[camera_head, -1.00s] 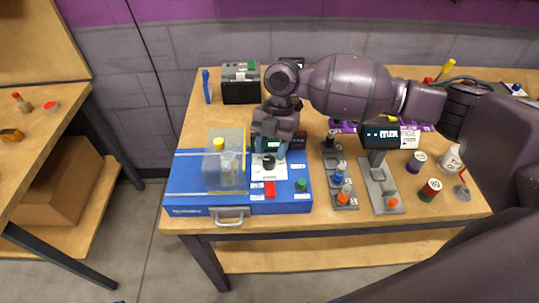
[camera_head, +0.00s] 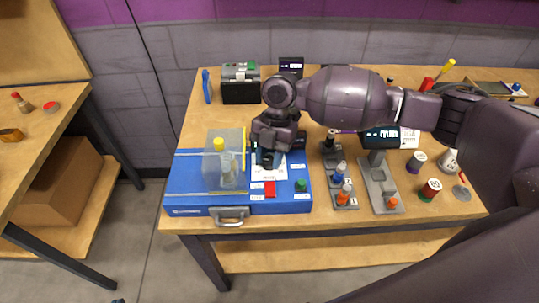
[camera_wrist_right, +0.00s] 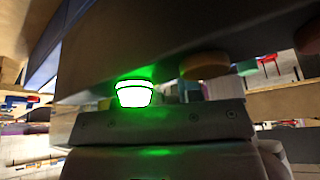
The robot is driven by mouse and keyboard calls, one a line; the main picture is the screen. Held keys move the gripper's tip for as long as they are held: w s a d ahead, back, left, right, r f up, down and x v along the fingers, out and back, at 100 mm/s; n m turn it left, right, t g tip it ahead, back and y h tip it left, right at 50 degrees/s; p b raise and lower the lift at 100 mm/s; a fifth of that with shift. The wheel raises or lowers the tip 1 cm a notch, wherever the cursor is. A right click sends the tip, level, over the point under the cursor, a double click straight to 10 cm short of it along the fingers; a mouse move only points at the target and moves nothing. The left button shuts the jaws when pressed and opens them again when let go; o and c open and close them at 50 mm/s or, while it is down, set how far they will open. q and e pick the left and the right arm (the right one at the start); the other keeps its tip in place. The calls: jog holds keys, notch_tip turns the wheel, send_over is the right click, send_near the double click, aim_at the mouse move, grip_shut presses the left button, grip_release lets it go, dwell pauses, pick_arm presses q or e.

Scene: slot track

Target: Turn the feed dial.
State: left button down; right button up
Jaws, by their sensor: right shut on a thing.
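The blue machine box (camera_head: 187,187) stands on the bench, with a clear cover with a yellow knob (camera_head: 218,145) on its left half. The right wrist view is very close and dark; a glowing green-white lamp (camera_wrist_right: 135,94) shows there, and I cannot make out the dial. My left gripper is not in view.
A black box (camera_head: 240,92) and a blue upright tool (camera_head: 206,86) stand behind the machine. Grey stands with orange and blue bottles (camera_head: 341,180) and several small spools (camera_head: 430,190) stand to the right. My right arm spans above the bench's back right.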

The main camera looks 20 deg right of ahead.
jog(key=shift+r+m+p, duration=0.2)
jog(key=shift+m+p, duration=0.3)
jog(key=shift+p, duration=0.15)
jog(key=m+t+p, duration=0.1)
jog(key=m+p, duration=0.1)
jog(key=p, duration=0.1)
jog(key=m+t+y+p, duration=0.1)
jog(key=m+p, duration=0.1)
jog(key=m, duration=0.1)
jog(key=shift+s+m+p, duration=0.1)
jog(key=shift+m+p, duration=0.2)
jog(key=shift+p, duration=0.1)
jog(key=shift+f+m+p, duration=0.1)
jog(key=shift+m+p, duration=0.3)
jog(key=shift+t, duration=0.4)
jog(key=o, duration=0.6)
jog(key=shift+o, duration=0.3)
jog(key=shift+y, duration=0.3)
jog(key=shift+d, duration=0.1)
